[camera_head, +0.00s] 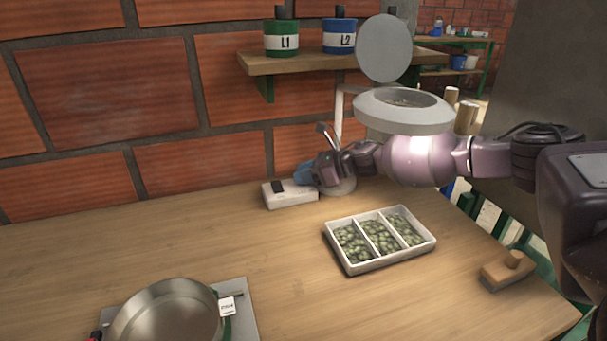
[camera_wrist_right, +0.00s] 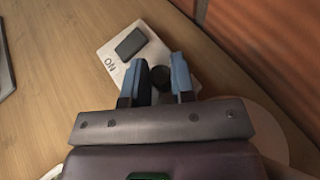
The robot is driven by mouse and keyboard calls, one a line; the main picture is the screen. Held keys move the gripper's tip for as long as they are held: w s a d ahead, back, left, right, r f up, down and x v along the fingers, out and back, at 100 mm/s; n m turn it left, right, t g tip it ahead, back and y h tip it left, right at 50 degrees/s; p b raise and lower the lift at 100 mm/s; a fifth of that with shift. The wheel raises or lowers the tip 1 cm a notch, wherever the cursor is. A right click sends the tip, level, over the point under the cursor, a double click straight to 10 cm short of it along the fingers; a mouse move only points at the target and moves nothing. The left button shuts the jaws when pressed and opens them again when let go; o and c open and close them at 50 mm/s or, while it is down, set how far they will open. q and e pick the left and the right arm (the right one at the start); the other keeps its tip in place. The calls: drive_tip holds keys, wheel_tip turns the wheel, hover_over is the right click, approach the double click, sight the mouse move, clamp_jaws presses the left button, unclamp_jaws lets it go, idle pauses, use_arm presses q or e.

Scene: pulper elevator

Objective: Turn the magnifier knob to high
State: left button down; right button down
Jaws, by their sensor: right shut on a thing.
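The magnifier (camera_head: 402,118), a pale ring head with a raised round lid, stands at the back of the table. A white control box (camera_head: 291,197) lies by its base. The box also shows in the right wrist view (camera_wrist_right: 112,52), with a dark rocker switch (camera_wrist_right: 131,43) and an "ON" mark. My right gripper (camera_head: 303,173) reaches in from the right over the box's right end. In the wrist view its blue fingertips (camera_wrist_right: 159,72) stand either side of the round black knob (camera_wrist_right: 160,77), shut on it. The knob's setting is hidden. My left gripper is not in view.
A white three-part tray (camera_head: 353,270) of green beans sits in front of the magnifier. A metal pan (camera_head: 168,318) is at the front left. A wooden tamper-like block (camera_head: 505,271) lies near the right edge. The left of the table is clear.

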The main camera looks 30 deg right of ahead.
drive_tip(key=shift+f, duration=0.1)
drive_tip(key=c, duration=1)
unclamp_jaws()
drive_tip(key=shift+o, duration=0.2)
drive_tip(key=shift+s+d+r, duration=0.35)
drive_tip(key=shift+s+d, duration=0.05)
drive_tip(key=p+v, duration=0.2)
drive_tip(key=v, duration=0.6)
drive_tip(key=shift+v, duration=0.8)
drive_tip(key=shift+f, duration=0.1)
